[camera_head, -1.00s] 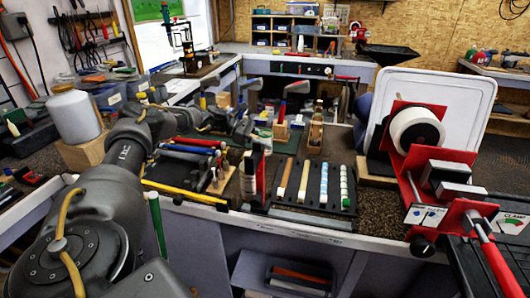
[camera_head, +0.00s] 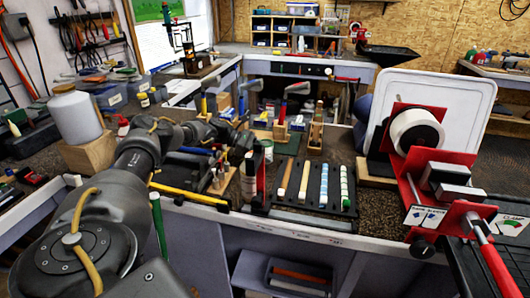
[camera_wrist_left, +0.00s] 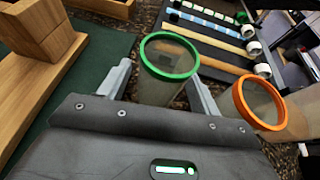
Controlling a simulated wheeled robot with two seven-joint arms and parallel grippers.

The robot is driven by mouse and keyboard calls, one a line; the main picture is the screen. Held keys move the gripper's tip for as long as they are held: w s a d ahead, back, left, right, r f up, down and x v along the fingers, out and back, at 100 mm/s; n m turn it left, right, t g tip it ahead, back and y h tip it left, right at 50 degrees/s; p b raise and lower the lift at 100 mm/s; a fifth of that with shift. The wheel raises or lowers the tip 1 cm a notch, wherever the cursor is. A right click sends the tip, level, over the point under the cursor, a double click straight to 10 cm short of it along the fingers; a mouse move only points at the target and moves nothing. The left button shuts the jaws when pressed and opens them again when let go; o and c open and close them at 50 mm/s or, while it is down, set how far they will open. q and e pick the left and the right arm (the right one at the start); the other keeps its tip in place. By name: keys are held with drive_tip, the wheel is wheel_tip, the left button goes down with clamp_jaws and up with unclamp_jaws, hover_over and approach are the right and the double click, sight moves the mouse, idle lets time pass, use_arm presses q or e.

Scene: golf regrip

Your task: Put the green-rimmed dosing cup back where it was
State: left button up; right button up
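The green-rimmed dosing cup (camera_wrist_left: 168,56) shows in the left wrist view, with clear, frosted walls below a bright green ring. It lies between the two fingers of my left gripper (camera_wrist_left: 160,82), one finger on each side. A narrow gap seems to show by the left finger; the right fingertip meets the rim's outline. I cannot tell whether the fingers press on the cup, or whether its base touches the counter. In the head view my left gripper (camera_head: 242,140) is over the bench, small and partly hidden by clutter. My right gripper is not in view.
An orange-rimmed cup (camera_wrist_left: 258,102) stands close to the right finger. A wooden block (camera_wrist_left: 45,28) is at the left on a green mat (camera_wrist_left: 98,50). A dark tray (camera_head: 312,197) holds several grips. A red clamp stand (camera_head: 432,155) is at the right.

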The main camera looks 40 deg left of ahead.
use_arm(q)
drive_tip(key=shift+d+f, duration=0.1)
drive_tip(key=shift+d, duration=0.1)
drive_tip(key=shift+w+f+b, duration=0.1)
drive_tip(key=shift+f+b, duration=0.05)
drive_tip(key=shift+b, duration=0.15)
drive_tip(key=shift+f+b, duration=0.25)
drive_tip(key=shift+b, duration=0.25)
drive_tip(key=v, duration=0.7)
drive_tip(key=r+v, duration=0.1)
drive_tip(key=v, duration=0.3)
drive_tip(key=shift+d, duration=0.1)
